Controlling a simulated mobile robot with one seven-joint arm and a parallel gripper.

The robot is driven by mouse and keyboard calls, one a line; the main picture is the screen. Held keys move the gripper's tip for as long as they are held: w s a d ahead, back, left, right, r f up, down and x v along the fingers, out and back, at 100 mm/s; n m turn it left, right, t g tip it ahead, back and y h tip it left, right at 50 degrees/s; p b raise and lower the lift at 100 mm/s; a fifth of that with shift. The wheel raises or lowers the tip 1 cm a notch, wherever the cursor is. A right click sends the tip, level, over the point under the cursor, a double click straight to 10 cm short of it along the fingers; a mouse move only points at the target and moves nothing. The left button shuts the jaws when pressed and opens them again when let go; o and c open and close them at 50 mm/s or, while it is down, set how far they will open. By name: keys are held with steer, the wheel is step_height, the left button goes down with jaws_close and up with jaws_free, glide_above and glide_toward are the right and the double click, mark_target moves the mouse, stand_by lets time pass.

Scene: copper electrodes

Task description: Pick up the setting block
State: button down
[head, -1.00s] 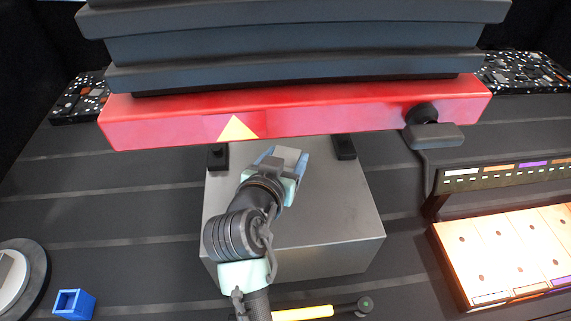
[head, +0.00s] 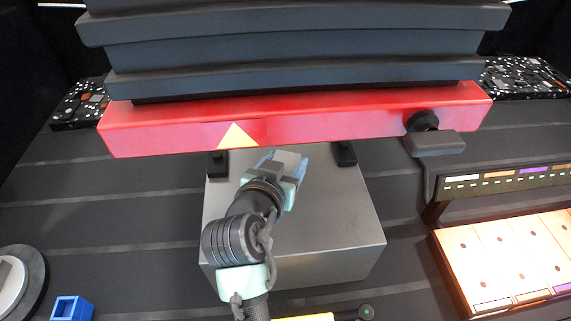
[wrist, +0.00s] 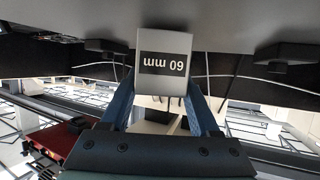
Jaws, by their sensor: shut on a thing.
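In the head view the block (head: 290,157) shows as a light grey top between the fingers of my gripper (head: 283,165). It is over the back part of a grey metal plinth (head: 320,215), near the red beam. Whether its underside touches the plinth is hidden.
A red beam (head: 320,125) with a yellow triangle spans behind the gripper, under dark stacked plates (head: 290,45). Two dark supports (head: 217,163) flank the gripper. A yellow-handled tool (head: 305,318) lies in front, a blue box (head: 72,308) at left, a lit panel (head: 510,255) at right.

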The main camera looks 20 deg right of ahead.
mark_target(286, 160)
step_height(286, 160, up, 2)
steer(key=shift+r+b, duration=0.35)
steer(key=shift+r, duration=0.5)
steer(key=s+a+b, duration=0.4)
steer(key=s+a, duration=0.7)
steer(key=s, duration=0.3)
steer(key=shift+f, duration=0.2)
steer(key=shift+s+a, duration=0.1)
steer(key=shift+s, duration=0.05)
